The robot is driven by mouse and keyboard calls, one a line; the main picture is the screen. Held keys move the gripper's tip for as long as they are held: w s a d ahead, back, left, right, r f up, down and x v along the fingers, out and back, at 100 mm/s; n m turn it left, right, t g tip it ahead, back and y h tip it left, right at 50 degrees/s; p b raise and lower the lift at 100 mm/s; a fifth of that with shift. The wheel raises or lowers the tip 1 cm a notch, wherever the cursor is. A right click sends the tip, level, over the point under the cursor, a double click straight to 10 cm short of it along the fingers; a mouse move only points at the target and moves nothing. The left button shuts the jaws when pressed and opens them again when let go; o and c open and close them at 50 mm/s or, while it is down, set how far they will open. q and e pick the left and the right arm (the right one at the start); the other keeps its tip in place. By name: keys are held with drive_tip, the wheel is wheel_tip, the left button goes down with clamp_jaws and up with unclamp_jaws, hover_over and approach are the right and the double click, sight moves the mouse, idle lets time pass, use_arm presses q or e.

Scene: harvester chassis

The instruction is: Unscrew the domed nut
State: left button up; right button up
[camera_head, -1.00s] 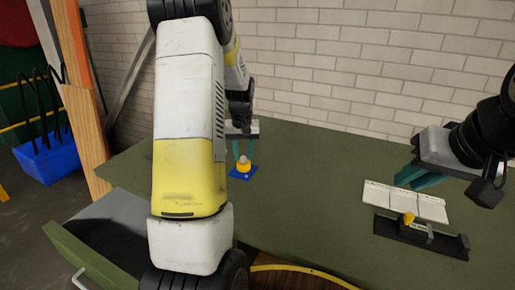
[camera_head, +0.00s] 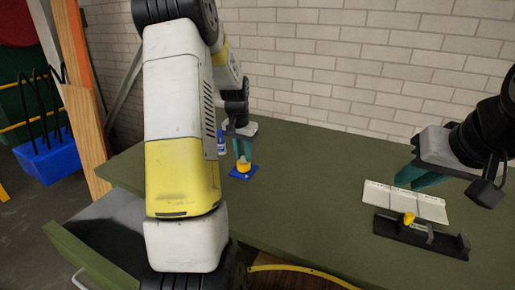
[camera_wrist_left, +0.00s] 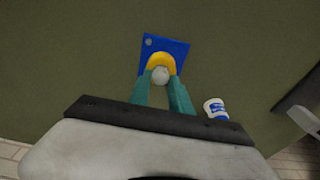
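The domed nut (camera_wrist_left: 160,75) shows as a grey-white dome in front of a yellow base (camera_wrist_left: 161,61) on a blue plate (camera_wrist_left: 176,47) in the left wrist view. In the head view the yellow base (camera_head: 243,168) and blue plate (camera_head: 236,174) sit on the green table. My left gripper (camera_head: 243,157) points down over them. Its teal fingers (camera_wrist_left: 161,80) lie on either side of the dome, close to it; I cannot tell whether they press on it. My right gripper (camera_head: 417,180) is above the table at the right, fingers apart, empty.
A white and blue bottle (camera_head: 221,143) stands just left of my left gripper; it shows also in the wrist view (camera_wrist_left: 215,109). A white panel (camera_head: 405,203) and a black fixture with a yellow knob (camera_head: 420,236) lie at the right. The table's middle is clear.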

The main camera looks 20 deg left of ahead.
use_arm(q)
drive_tip(key=shift+d+n, duration=0.1)
drive_tip(key=shift+n, duration=1.3)
clamp_jaws()
drive_tip(key=shift+n+y, duration=0.4)
drive_tip(key=shift+n, duration=0.8)
drive_tip(key=shift+n, duration=0.9)
drive_tip(key=n, duration=0.3)
drive_tip(key=shift+g+y, duration=0.3)
drive_tip(key=n, duration=0.4)
drive_tip(key=shift+n+g, duration=0.3)
drive_tip(key=shift+n, duration=0.5)
